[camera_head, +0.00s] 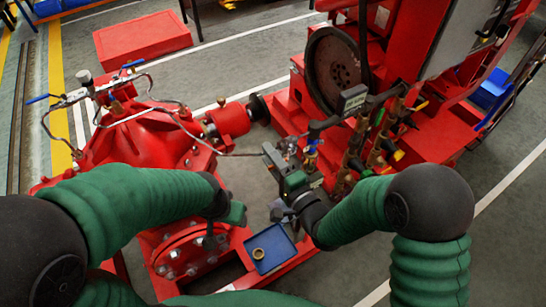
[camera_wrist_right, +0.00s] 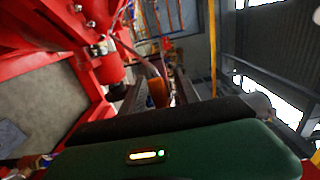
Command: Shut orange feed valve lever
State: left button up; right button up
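In the right wrist view, an orange piece (camera_wrist_right: 157,93), which looks like the orange valve lever, shows between the two dark fingers of my right gripper (camera_wrist_right: 160,90). The fingers stand apart with a gap on either side of it; I cannot tell whether either touches it. In the head view my right gripper (camera_head: 285,153) is at the pipework left of the valve row, and the orange lever is hidden or too small to make out there.
Valves with coloured handles (camera_head: 380,145) stand close to the right of my right gripper. A red engine with a flywheel (camera_head: 335,62) rises behind. The red pump (camera_head: 135,140) fills the left. A blue tray (camera_head: 270,248) holding a brass ring (camera_head: 258,254) lies below the gripper.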

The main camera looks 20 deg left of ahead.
grip_shut()
dwell(1.3)
